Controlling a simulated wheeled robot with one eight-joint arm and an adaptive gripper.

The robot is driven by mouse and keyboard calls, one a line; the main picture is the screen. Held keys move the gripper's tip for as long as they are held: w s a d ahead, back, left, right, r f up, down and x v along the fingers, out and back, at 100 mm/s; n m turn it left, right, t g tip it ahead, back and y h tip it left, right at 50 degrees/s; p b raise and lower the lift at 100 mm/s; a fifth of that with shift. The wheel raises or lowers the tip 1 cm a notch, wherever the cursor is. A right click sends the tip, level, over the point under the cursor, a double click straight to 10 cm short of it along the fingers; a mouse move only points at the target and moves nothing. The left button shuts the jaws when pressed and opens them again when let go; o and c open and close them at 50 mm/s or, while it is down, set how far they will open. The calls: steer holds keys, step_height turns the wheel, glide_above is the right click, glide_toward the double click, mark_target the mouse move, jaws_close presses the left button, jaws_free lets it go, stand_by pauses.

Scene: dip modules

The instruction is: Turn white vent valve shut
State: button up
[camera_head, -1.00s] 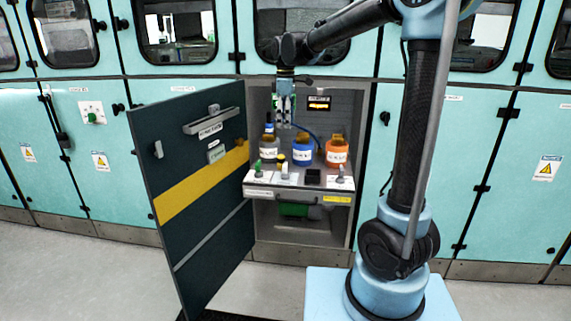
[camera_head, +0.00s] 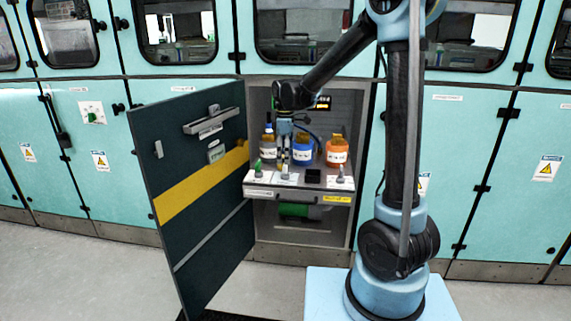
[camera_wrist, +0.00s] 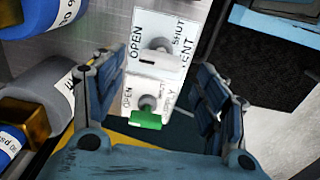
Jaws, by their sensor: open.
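The white vent valve (camera_wrist: 156,60) shows in the wrist view on a white plate marked OPEN, SHUT and VENT. Its white handle lies below the round knob in that picture, on the side of the OPEN marking. It also shows small on the shelf in the head view (camera_head: 287,172). My gripper (camera_wrist: 158,70) is open and empty; its two blue fingers stand left and right of the valve plates, apart from the white handle. In the head view my gripper (camera_head: 284,158) points down above the white valve, in front of the bottles.
A green-handled valve (camera_wrist: 146,119) sits close beside the white one, between my fingers. Grey, blue (camera_head: 303,152) and orange (camera_head: 336,153) bottles stand behind. A black box (camera_head: 313,176) is right of the valve. The cabinet door (camera_head: 195,190) stands open at left.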

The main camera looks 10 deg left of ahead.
mark_target(285, 171)
steer(key=shift+f, duration=1.75)
steer(key=c, duration=1)
